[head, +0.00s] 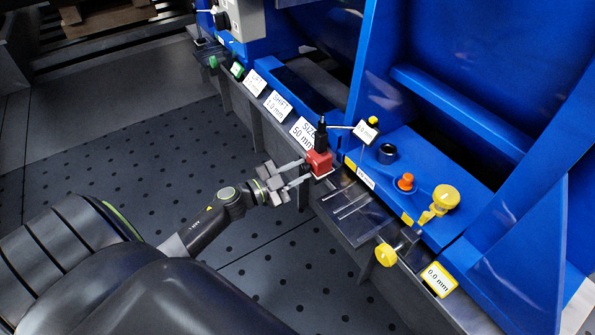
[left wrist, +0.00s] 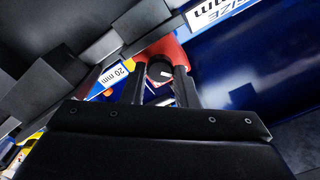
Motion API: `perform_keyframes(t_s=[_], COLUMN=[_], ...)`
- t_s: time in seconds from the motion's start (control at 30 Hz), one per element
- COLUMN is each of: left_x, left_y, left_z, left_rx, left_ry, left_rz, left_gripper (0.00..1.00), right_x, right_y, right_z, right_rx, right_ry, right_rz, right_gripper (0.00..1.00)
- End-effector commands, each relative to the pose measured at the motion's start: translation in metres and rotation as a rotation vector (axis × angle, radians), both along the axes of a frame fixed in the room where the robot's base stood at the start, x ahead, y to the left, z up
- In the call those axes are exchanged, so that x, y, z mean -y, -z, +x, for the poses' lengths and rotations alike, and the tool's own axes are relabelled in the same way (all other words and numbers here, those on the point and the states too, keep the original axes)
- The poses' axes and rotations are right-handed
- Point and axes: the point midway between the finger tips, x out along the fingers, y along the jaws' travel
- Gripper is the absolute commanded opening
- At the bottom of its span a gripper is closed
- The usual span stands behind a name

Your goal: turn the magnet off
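The magnet base is a red block (head: 319,162) with a black post on top, standing at the edge of the blue machine in the head view. In the left wrist view the red block (left wrist: 168,45) shows a round black knob (left wrist: 160,71) with a white mark. My left gripper (head: 307,170) is at the near face of the block. Its two fingers (left wrist: 161,72) are spread on either side of the knob; any contact is too small to tell. My right gripper is not in view.
A thin rod runs from the post to a small gauge (head: 367,131). Blue machine parts with an orange knob (head: 405,182) and a yellow knob (head: 445,198) lie to the right. A yellow handwheel (head: 386,255) juts out below. Label plates (head: 303,132) line the edge. The perforated floor (head: 150,170) is clear.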

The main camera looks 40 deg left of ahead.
Motion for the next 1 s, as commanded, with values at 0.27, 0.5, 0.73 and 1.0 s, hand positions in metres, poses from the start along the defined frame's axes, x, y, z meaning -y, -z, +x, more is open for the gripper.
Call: perform_keyframes(t_s=[0.27, 0.5, 0.73, 1.0], left_x=[0.0, 0.0001, 0.0005, 0.0009], left_y=[0.0001, 0.0, -0.0002, 0.0011], left_z=[-0.0004, -0.0005, -0.0006, -0.0008], left_rx=[0.003, 0.033, 0.099, 0.198], left_ry=[0.001, 0.001, 0.001, 0.001], left_rz=[0.009, 0.082, 0.24, 0.478], left_gripper=[0.04, 0.04, 0.04, 0.04], right_x=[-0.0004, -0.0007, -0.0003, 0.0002], right_y=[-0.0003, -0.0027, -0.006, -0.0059], right_z=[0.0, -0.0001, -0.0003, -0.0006], right_rx=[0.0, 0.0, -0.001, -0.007], right_ry=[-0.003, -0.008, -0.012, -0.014], right_rz=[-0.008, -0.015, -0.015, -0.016], right_gripper=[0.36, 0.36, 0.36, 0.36])
